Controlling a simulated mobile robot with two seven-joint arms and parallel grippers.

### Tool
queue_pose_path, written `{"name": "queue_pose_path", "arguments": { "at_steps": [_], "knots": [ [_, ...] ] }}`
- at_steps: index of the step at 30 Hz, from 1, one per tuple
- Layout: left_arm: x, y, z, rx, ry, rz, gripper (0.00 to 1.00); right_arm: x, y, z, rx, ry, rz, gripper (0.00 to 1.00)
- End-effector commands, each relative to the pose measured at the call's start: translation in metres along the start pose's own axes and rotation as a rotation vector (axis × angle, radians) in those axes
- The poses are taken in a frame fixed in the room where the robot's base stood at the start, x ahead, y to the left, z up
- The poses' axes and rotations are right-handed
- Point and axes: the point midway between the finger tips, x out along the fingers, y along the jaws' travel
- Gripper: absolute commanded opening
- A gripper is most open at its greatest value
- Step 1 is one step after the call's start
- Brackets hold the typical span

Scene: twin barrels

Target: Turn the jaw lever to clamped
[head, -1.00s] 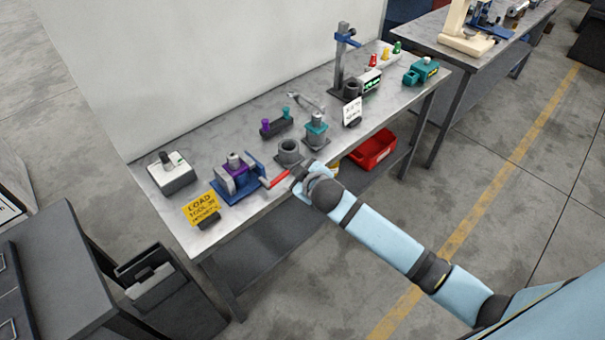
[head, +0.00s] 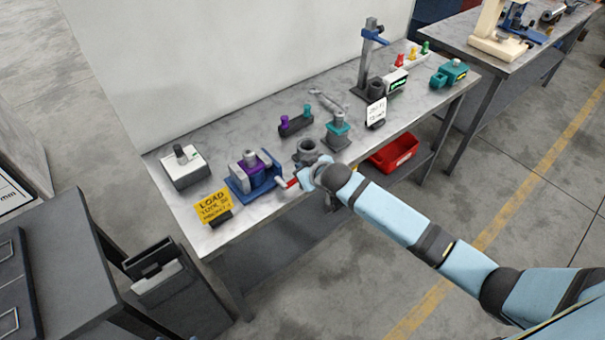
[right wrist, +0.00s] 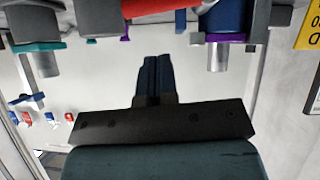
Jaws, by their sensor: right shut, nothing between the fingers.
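The blue jaw fixture (head: 238,184) stands at the left part of the bench with a purple block holding a grey cylinder in it. Its red jaw lever (head: 292,183) sticks out to the right, its outer end hidden behind my right gripper (head: 306,178). In the right wrist view the red lever (right wrist: 155,6) crosses the top edge, and the fixture's blue body (right wrist: 228,18) is to its right. My right gripper (right wrist: 158,58) is shut and empty, its fingertips below the lever in that picture. I cannot tell whether it touches the lever. My left gripper is out of view.
A grey ring-shaped holder (head: 307,150) and a teal-collared block (head: 337,133) stand close to my right gripper. A red bin (head: 394,153) sits below the bench edge.

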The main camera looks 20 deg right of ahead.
Motion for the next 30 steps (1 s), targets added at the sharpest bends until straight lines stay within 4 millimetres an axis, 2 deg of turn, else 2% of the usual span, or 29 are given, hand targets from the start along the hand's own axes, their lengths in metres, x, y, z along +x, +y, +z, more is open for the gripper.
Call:
{"name": "queue_pose_path", "arguments": {
  "at_steps": [3,9,30],
  "knots": [
    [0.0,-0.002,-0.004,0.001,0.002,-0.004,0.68,0.014,0.0,0.013,0.0,-0.003,0.0,0.0],
    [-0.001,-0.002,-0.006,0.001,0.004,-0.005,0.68,0.026,0.0,0.026,0.0,0.0,0.0,0.0],
    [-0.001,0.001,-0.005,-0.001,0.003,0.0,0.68,0.037,0.001,0.037,0.0,0.001,0.0,0.0]
  ]
}}
